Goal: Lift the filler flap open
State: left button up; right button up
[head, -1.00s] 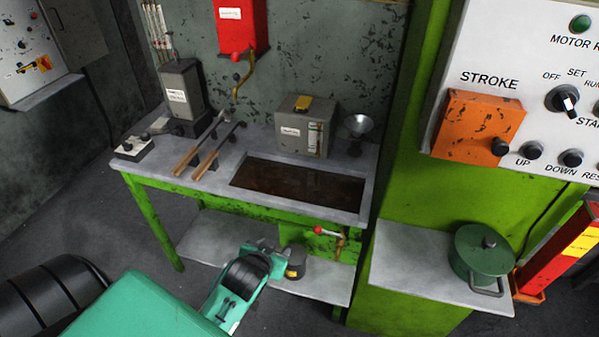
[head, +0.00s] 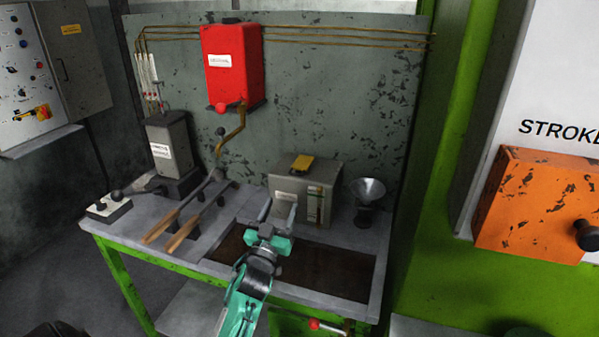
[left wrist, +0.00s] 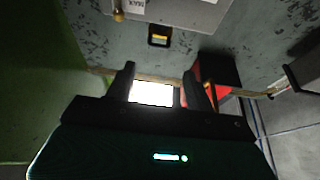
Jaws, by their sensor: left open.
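The grey filler box (head: 297,202) stands at the back of the bench, with a white label and a sight gauge on its front. The filler flap (head: 301,162) is a small yellow piece on top, apparently lying shut. In the left wrist view, which is upside down, the flap (left wrist: 159,36) shows above the box (left wrist: 185,10), ahead of the fingers. My left gripper (head: 279,213) is open and empty, in front of the box's lower left part and below the flap, apart from it. My right gripper is not in view.
A funnel-topped can (head: 366,198) stands right of the box. Wooden-handled tools (head: 180,225) lie to the left, by a grey post-like unit (head: 170,147). A red box (head: 232,65) with a bent pipe hangs behind. A dark recessed tray (head: 330,275) lies under my arm.

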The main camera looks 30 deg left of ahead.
aim_at(301, 165)
pick_arm(q)
jog(key=p+x, duration=0.3)
jog(key=x, duration=1)
jog(key=shift+w+a, duration=0.15)
jog(key=shift+w, duration=0.2)
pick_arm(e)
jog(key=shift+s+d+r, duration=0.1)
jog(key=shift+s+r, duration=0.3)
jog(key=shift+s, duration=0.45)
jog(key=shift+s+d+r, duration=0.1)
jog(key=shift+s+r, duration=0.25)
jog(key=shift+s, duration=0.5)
